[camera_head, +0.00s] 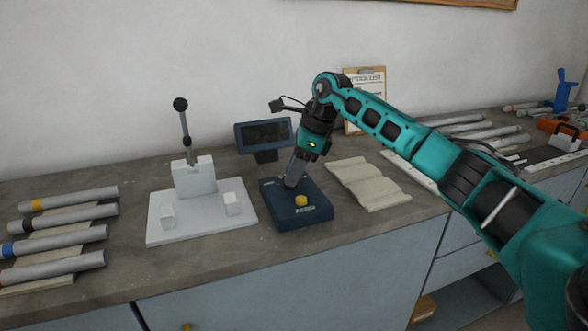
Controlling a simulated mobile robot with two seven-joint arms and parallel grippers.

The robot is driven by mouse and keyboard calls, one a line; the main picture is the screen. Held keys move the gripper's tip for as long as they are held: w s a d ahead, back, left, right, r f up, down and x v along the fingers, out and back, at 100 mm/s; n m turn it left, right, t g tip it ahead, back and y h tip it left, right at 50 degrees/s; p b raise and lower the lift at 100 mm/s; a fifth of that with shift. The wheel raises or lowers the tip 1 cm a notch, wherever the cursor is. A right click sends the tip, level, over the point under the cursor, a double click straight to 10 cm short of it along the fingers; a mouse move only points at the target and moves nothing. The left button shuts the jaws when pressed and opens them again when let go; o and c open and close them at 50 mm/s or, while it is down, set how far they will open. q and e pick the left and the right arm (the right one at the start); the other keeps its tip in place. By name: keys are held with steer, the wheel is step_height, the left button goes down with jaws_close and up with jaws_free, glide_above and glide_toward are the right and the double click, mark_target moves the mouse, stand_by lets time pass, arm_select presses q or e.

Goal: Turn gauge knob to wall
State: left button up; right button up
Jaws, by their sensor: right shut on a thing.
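The gauge is a dark blue box (313,215) on the bench, with a yellow button (301,200) on its top near the front. A dark display (264,134) stands behind it. My right gripper (291,184) comes down from above onto the back left part of the box top. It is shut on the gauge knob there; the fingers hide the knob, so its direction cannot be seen. My left gripper is not in view.
A white jig (201,224) with an upright black-knobbed lever stands left of the gauge. Grey tubes (68,226) with coloured bands lie at far left. A folded beige cloth (368,184) lies right of the gauge. A clipboard (364,88) leans on the wall behind my right arm.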

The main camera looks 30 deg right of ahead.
steer(key=shift+c, duration=0.6)
